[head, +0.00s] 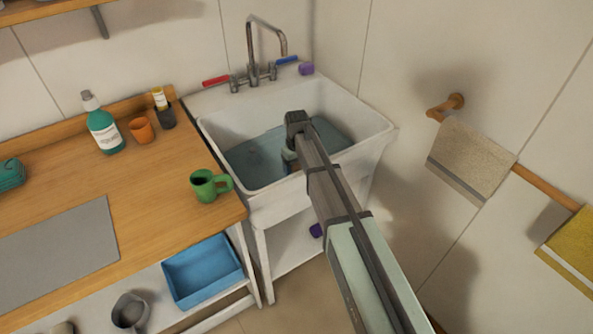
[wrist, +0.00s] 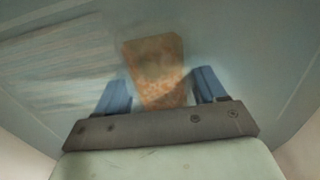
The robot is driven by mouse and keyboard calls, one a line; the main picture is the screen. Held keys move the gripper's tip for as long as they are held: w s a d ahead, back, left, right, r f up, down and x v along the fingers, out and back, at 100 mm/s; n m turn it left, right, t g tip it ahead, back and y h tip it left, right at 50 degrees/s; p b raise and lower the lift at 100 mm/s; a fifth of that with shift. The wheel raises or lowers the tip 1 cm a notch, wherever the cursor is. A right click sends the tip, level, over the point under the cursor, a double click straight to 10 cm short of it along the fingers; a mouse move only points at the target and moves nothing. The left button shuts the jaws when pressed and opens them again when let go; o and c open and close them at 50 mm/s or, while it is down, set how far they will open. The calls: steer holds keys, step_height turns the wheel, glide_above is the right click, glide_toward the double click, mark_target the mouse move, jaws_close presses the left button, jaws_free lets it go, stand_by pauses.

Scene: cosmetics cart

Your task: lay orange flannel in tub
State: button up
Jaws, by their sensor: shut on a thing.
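The tub (head: 262,201) is a white sink basin holding blue-grey water (head: 250,160). My arm reaches over its front right side, and my gripper (head: 291,163) points down inside the tub, close to the water; the arm largely hides it in the head view. In the wrist view the orange flannel (wrist: 158,75) is a mottled orange piece between the two blue fingers of my gripper (wrist: 162,92), which is shut on it. The flannel is blurred there, so I cannot tell whether it touches the water.
A tap (head: 254,75) with red and blue handles stands behind the tub. A wooden counter (head: 150,185) to the left bears a green mug (head: 209,186), an orange cup (head: 141,130) and a green bottle (head: 103,125). A beige towel (head: 470,160) hangs on the right wall.

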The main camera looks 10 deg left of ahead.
mark_target(297, 167)
steer(key=shift+f, duration=0.55)
steer(key=shift+f, duration=0.15)
steer(key=o, duration=1)
step_height(297, 167, up, 12)
steer(key=shift+r, duration=0.15)
